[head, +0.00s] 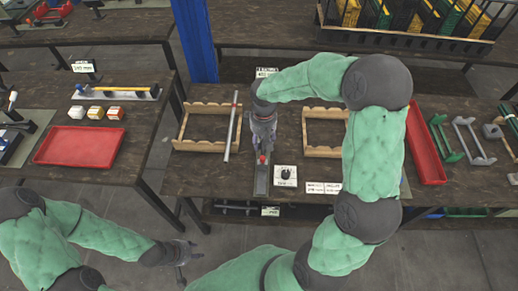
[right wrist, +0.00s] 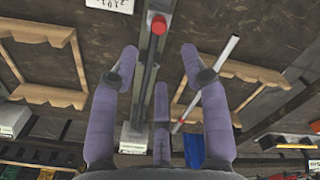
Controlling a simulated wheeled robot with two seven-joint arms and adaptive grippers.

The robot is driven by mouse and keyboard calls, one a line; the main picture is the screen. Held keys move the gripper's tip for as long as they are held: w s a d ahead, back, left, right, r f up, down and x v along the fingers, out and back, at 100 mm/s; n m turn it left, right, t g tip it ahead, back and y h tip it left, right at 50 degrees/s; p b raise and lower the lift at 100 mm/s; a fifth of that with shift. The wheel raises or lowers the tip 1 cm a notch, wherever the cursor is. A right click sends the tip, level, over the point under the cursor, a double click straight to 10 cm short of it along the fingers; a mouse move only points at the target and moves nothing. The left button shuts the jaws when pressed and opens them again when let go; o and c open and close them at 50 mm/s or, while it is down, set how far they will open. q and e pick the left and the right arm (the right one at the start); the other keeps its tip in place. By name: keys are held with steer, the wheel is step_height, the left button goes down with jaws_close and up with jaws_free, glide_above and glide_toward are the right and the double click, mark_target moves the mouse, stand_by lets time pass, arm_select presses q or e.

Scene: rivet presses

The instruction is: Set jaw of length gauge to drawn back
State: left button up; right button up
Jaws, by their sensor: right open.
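What looks like the length gauge (head: 262,182) is a narrow grey metal rail with a red-capped knob (head: 262,159), on the middle table. In the right wrist view the rail runs away from me, with the red knob (right wrist: 157,24), a dark rod (right wrist: 149,72) and a pale block at its near end (right wrist: 133,137). My right gripper (head: 263,140) is over the rail, its fingers (right wrist: 160,65) spread and empty on either side of it. Whether they touch it I cannot tell. The jaw's position is unclear. My left gripper (head: 186,251) hangs low before the tables.
Wooden frames (head: 183,128) stand on both sides of the gauge, and a silver tube (head: 231,128) lies across the left one. A black dial on a white plate (head: 285,176) is close on the right. A red tray (head: 425,145) lies further right.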

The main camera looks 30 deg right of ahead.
mark_target(263, 158)
step_height(263, 158, down, 11)
steer(key=shift+d+r+b, duration=0.1)
steer(key=shift+r+b, duration=0.1)
steer(key=shift+b, duration=1.05)
jaws_close()
